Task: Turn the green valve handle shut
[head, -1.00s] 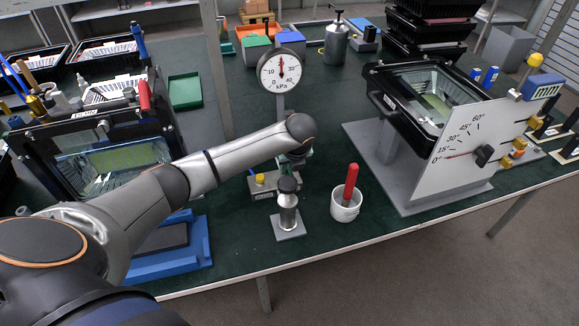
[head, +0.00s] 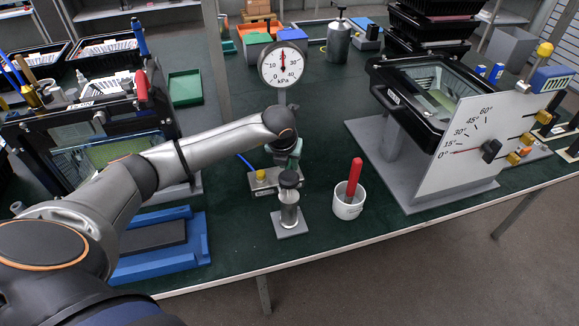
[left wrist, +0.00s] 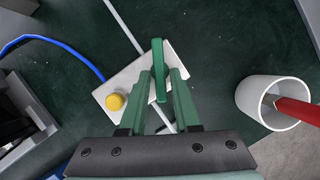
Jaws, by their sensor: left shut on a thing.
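The green valve handle (left wrist: 158,66) shows in the left wrist view as a narrow green bar above a pale plate (left wrist: 128,96) with a yellow knob (left wrist: 115,102). My left gripper (left wrist: 162,88) has green fingers on either side of the handle and is shut on it. In the head view my left gripper (head: 292,158) hangs over the valve's base plate (head: 264,181), beside the gauge post; the handle is mostly hidden there. The round kPa gauge (head: 283,64) has its red needle pointing nearly straight up. My right gripper is not in view.
A plunger-like grey device (head: 289,205) stands just in front of the valve. A white cup (head: 347,204) with a red-handled tool stands to its right. A blue hose (left wrist: 60,42) runs to the plate.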

